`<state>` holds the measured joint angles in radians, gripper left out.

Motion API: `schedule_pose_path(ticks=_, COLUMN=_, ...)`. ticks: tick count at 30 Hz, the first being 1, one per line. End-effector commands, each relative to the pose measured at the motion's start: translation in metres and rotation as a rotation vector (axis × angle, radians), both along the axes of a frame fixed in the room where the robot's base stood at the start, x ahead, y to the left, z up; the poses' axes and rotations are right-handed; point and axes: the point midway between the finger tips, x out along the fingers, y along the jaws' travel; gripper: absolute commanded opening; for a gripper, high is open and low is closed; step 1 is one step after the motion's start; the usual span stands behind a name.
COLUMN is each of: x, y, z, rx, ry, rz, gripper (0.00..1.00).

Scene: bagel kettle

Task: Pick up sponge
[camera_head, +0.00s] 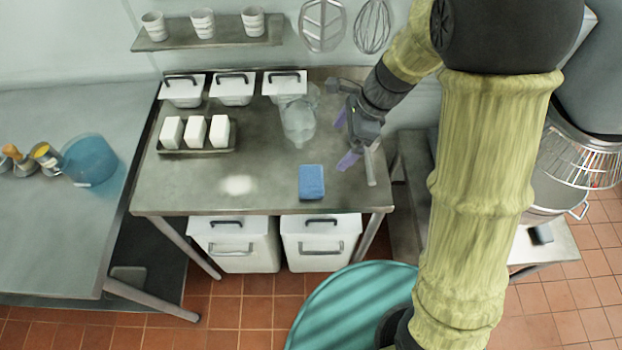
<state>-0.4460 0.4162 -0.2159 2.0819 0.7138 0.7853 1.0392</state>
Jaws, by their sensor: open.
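A blue sponge (311,182) lies flat near the front right part of the steel table (262,188). My gripper (358,168) is open and empty, to the right of the sponge and a little farther back. It hangs by the table's right edge, with purple and grey fingers pointing down. The gripper and sponge look apart. The exact height of the fingers above the table is hard to tell.
A clear plastic bag (299,122) stands behind the sponge. A tray (196,150) with three white blocks is to the left. White lidded containers (232,93) line the back. White bins (320,248) stand below.

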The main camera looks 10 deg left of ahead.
Motion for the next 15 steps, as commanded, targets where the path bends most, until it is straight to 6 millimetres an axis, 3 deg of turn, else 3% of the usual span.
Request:
schedule_pose_path(ticks=8, x=-0.002, y=0.003, z=-0.010, rx=-0.001, ry=0.001, rz=0.004, gripper=1.00)
schedule_pose_path(ticks=15, x=-0.006, y=0.017, z=-0.047, rx=-0.004, ry=0.003, rz=0.004, gripper=1.00)
